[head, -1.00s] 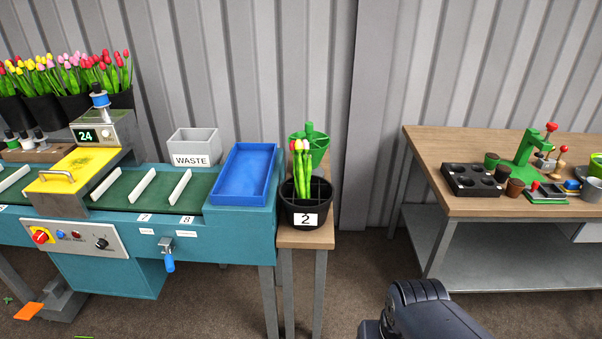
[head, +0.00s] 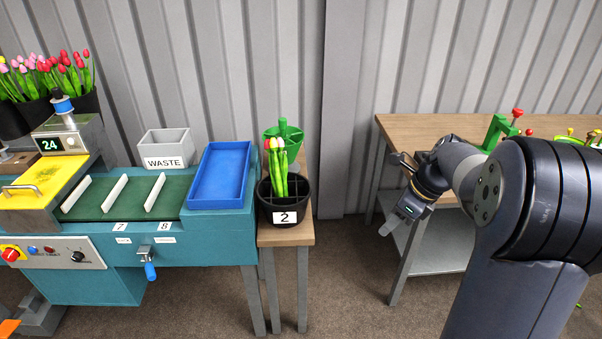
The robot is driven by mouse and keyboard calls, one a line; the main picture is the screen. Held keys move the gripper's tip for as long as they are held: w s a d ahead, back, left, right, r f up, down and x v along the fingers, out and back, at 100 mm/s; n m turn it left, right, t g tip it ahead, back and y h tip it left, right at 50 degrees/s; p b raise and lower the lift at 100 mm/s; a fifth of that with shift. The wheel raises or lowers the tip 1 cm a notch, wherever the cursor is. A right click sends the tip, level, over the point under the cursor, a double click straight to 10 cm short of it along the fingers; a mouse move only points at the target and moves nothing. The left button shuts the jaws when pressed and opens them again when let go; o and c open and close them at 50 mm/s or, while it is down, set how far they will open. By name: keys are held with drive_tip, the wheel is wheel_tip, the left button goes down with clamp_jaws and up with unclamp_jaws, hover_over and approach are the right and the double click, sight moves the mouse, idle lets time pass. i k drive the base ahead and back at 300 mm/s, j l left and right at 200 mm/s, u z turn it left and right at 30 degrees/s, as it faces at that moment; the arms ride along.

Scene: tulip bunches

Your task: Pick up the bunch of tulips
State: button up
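A small bunch of tulips (head: 281,178), with green stems and red and pale yellow heads, stands upright in a black divided bucket (head: 288,207) labelled 2. The bucket stands on a small wooden stand to the right of the teal machine. My gripper (head: 389,228) is to the right of the bucket in the picture, apart from it, in front of the right-hand bench. It points down and left. Only a grey finger part shows clearly, so its opening cannot be made out. No flowers show at it.
A blue tray (head: 220,176) and a grey WASTE bin (head: 166,149) are left of the bucket. A green holder (head: 284,138) stands close behind it. Several tulips in dark pots (head: 82,103) are at far left. Open floor lies between the stand and the wooden bench (head: 400,130).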

sight(278, 167)
drive_tip(key=i+j+z, duration=0.3)
drive_tip(key=j, duration=0.15)
drive_tip(key=j+z, duration=0.3)
drive_tip(key=j, duration=0.15)
drive_tip(key=i+j+z, duration=0.1)
drive_tip(key=j+z, duration=0.2)
drive_tip(key=j, duration=0.2)
drive_tip(key=i+j, duration=0.1)
drive_tip(key=j, duration=0.7)
drive_tip(key=i+j+z, duration=0.1)
drive_tip(key=j, duration=0.7)
